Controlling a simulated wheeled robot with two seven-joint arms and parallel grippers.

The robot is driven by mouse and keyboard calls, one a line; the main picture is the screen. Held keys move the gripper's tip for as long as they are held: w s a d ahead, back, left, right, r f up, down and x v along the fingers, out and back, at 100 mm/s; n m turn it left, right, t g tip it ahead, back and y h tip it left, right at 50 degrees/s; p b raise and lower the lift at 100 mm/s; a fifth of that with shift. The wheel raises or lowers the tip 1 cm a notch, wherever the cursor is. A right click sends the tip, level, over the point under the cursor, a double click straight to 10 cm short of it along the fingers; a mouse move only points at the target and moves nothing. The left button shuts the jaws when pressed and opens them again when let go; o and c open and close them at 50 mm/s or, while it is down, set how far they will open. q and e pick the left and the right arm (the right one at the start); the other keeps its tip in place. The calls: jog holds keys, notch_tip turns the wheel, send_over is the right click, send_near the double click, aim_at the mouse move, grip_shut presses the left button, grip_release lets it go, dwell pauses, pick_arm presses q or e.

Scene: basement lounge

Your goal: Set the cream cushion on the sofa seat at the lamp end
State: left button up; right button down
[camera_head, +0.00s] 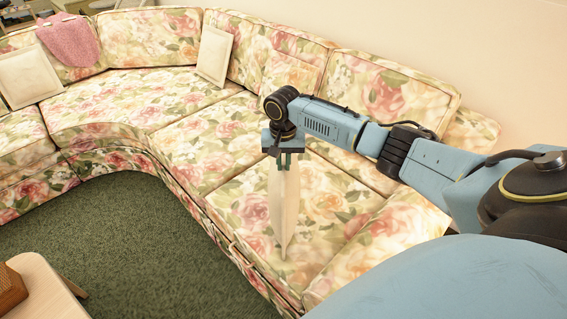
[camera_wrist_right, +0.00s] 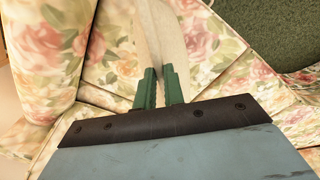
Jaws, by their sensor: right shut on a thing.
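My right gripper (camera_head: 284,160) is shut on a cream cushion (camera_head: 284,210), which hangs edge-on below the fingers over the sofa seat (camera_head: 330,195) at the near right part of the sofa. In the right wrist view the green fingers (camera_wrist_right: 159,88) pinch the cushion (camera_wrist_right: 162,35), with floral fabric around it. I cannot tell whether the cushion's lower corner touches the seat. Two other cream cushions rest on the sofa, one against the back at the middle (camera_head: 215,55) and one at the far left (camera_head: 28,77). No lamp is in view. My left gripper is not in view.
The floral sofa's back (camera_head: 390,90) runs along the wall, and its armrest (camera_head: 375,245) is at the near right. A pink cloth (camera_head: 68,40) lies over the back at far left. A wooden table (camera_head: 40,295) stands at lower left. Green carpet (camera_head: 130,235) is open between.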

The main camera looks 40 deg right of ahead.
jog(key=c, duration=1.5)
grip_release()
jog(key=shift+f, duration=0.1)
jog(key=shift+c, duration=0.2)
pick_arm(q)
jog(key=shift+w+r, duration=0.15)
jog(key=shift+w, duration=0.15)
pick_arm(e)
jog(key=shift+o, duration=0.2)
